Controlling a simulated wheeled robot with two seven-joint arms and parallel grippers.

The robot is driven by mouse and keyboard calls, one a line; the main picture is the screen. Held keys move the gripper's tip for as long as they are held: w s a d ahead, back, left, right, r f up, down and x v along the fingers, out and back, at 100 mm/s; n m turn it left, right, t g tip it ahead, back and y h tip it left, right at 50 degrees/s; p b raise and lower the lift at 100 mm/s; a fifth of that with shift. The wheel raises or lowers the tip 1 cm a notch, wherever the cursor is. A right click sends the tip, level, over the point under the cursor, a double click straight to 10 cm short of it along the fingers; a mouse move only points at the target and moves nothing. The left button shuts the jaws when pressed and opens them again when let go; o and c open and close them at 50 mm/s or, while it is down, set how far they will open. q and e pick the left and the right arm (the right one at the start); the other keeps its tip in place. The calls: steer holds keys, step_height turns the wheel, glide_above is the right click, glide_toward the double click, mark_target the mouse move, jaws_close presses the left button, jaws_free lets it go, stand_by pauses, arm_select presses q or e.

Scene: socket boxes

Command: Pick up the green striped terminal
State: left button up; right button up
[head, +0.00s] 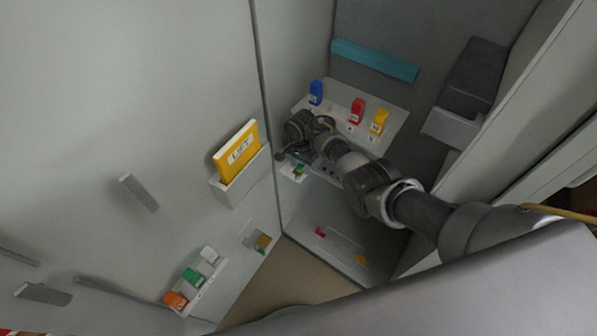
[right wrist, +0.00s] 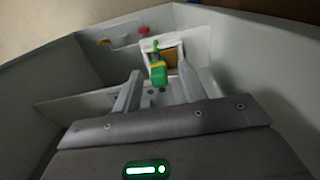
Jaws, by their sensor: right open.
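The green striped terminal (right wrist: 158,70), green with a yellow band, shows in the right wrist view between the lines of my two fingers. In the head view the small green terminal (head: 299,170) sits on a pale ledge by the inner corner, just below my right gripper (head: 291,154). In the right wrist view my right gripper (right wrist: 160,83) is open, with one finger on each side of the terminal. I cannot tell whether either finger touches it. My left gripper is not in view.
Blue (head: 316,92), red (head: 357,110) and yellow (head: 379,122) blocks stand on the white shelf behind my right arm. A yellow LIFT booklet (head: 236,152) sits in a wall holder to the left. White, green and orange blocks (head: 175,299) stand on a lower left ledge.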

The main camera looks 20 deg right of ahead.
steer(key=shift+f, duration=0.5)
jaws_close()
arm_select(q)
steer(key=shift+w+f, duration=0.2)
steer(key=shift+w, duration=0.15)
arm_select(e)
steer(key=shift+r, duration=0.35)
step_height(320, 180, up, 3)
steer(key=shift+s+p, duration=0.15)
steer(key=shift+p, duration=0.45)
arm_select(q)
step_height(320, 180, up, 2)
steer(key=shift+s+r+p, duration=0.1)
steer(key=shift+p, duration=0.35)
arm_select(e)
steer(key=s, duration=1.7)
steer(key=shift+s+d+f, duration=0.15)
steer(key=shift+s, duration=0.2)
